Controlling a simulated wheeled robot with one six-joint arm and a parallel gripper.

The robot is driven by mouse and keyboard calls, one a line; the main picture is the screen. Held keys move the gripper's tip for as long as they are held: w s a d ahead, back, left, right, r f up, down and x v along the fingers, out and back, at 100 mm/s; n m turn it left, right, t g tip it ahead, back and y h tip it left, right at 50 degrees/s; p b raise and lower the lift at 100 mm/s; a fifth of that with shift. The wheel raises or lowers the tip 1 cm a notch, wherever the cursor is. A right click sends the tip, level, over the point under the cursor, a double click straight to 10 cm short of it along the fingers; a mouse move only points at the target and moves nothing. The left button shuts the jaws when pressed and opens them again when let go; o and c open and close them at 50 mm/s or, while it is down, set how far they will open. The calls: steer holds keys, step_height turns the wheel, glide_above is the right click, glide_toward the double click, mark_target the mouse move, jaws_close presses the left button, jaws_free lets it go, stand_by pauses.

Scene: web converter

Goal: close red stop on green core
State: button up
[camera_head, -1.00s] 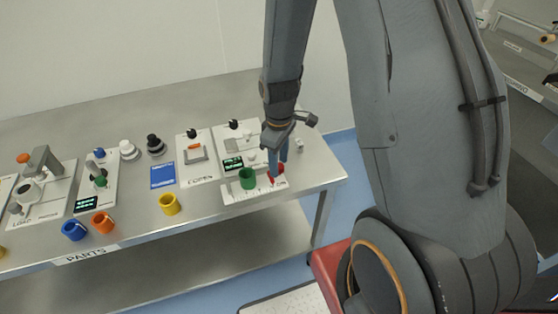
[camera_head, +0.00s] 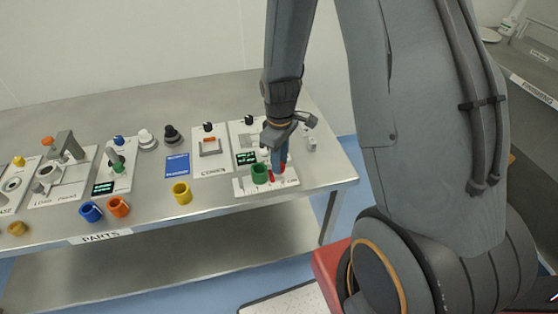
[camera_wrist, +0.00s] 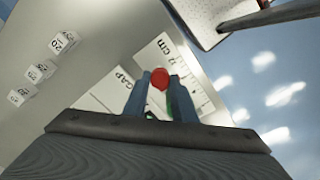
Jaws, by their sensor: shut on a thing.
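The green core (camera_head: 260,174) is a short green ring on the white scaled strip (camera_head: 285,181) at the right end of the bench. The red stop (camera_head: 277,170) is just right of the core, on the same strip. My gripper (camera_head: 278,160) points down with its fingers shut on the red stop. In the wrist view the stop's round red top (camera_wrist: 160,78) shows between the two blue-grey fingers. A sliver of the green core (camera_wrist: 170,105) shows behind a finger; most of it is hidden there. Whether stop and core touch I cannot tell.
The bench (camera_head: 230,208) holds a yellow ring (camera_head: 182,193), an orange ring (camera_head: 118,206) and a blue ring (camera_head: 90,211) along its front. Panels with knobs stand behind. White numbered cubes (camera_wrist: 40,71) lie near the gripper. The bench's right edge is close by.

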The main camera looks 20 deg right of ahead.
steer(key=o, duration=0.8)
steer(key=shift+r+b, duration=0.9)
steer(key=shift+r, duration=3)
